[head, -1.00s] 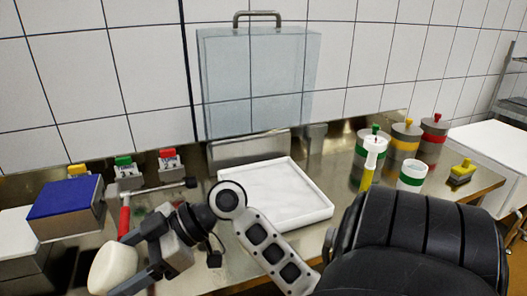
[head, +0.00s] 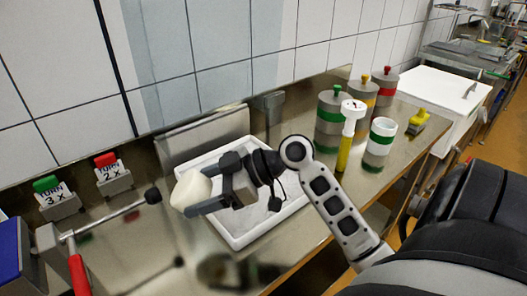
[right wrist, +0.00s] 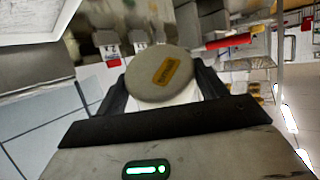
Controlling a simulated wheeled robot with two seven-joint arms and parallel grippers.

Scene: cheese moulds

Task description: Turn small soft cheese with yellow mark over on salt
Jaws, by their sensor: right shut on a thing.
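The small soft cheese (head: 191,191) is a pale, off-white round. My right gripper (head: 212,191) is shut on it and holds it in the air near the left edge of the salt tray. In the right wrist view the cheese (right wrist: 150,75) sits between the fingers, and its face carries a yellow mark (right wrist: 166,71). The white square salt tray (head: 251,238) lies on the steel table, partly hidden behind my right arm and gripper. My left gripper is not in view.
A white cup with a green band (head: 381,138) and several banded canisters, one with a green knob (head: 329,120), stand to the right. Cards with a green clip (head: 54,196) and a red clip (head: 112,172) stand at left. A red-handled tool (head: 79,273) is at lower left.

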